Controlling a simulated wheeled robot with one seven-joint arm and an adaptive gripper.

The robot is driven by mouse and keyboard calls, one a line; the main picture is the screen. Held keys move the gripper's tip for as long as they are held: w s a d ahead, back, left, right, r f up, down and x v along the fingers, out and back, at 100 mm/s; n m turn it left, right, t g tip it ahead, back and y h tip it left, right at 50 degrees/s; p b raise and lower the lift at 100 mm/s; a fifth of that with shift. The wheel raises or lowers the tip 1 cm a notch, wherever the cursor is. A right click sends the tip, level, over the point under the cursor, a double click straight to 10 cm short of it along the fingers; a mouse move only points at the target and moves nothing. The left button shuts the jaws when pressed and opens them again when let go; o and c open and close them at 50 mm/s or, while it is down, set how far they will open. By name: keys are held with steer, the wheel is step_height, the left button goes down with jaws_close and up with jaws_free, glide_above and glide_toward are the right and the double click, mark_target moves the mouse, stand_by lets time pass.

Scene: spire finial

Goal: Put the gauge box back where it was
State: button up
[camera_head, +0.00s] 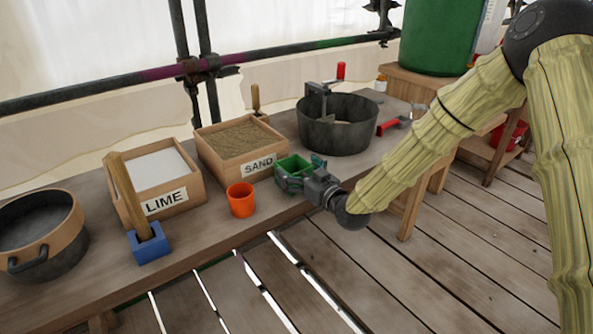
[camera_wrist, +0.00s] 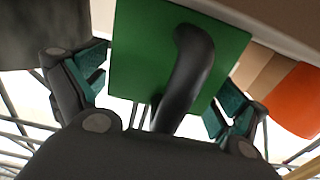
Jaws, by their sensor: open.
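The green gauge box (camera_head: 292,164) is at the bench's front edge, just right of the SAND box (camera_head: 238,145). In the wrist view its flat green face (camera_wrist: 136,50) and a curved black handle (camera_wrist: 190,75) fill the middle. My gripper (camera_head: 303,180) is at the near side of the box. In the wrist view my gripper (camera_wrist: 160,88) is open, with one teal finger on each side of the box. The fingers look apart from its sides, though contact is hard to judge. The box's lower part is hidden by my gripper.
An orange cup (camera_head: 241,199) stands close left of the gauge box. A dark round pan (camera_head: 338,124) stands behind right. The LIME box (camera_head: 160,180), a blue block (camera_head: 149,244) with a wooden handle and a dark bucket (camera_head: 40,235) line the left. A red-handled tool (camera_head: 388,126) lies right.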

steer(key=v, duration=1.2)
steer(key=s+d+f+m+g+h, duration=0.2)
steer(key=s+d+f+g+h, duration=0.15)
steer(key=s+f, duration=0.8)
steer(key=s+d+f+m+g+h, duration=0.2)
steer(key=s+d+f+g+h, duration=0.3)
steer(key=f, duration=1.2)
steer(key=s+d+f+m+g, duration=0.1)
steer(key=s+d+f+g, duration=0.1)
steer(key=s, duration=0.6)
steer(key=s+d+f+m+g+h, duration=0.1)
steer(key=s+d+f+g, duration=0.1)
steer(key=s+f, duration=0.3)
steer(key=s+d+f+m+g+h, duration=0.1)
steer(key=s+f, duration=0.3)
steer(key=s, duration=0.8)
steer(key=shift+s+d+m+g, duration=0.3)
steer(key=shift+d+g, duration=0.25)
steer(key=shift+d, duration=0.2)
step_height(320, 180, up, 15)
steer(key=p, duration=1.5)
steer(key=shift+w+r+p, duration=0.15)
steer(key=shift+r+p, duration=0.05)
steer(key=shift+p, duration=0.15)
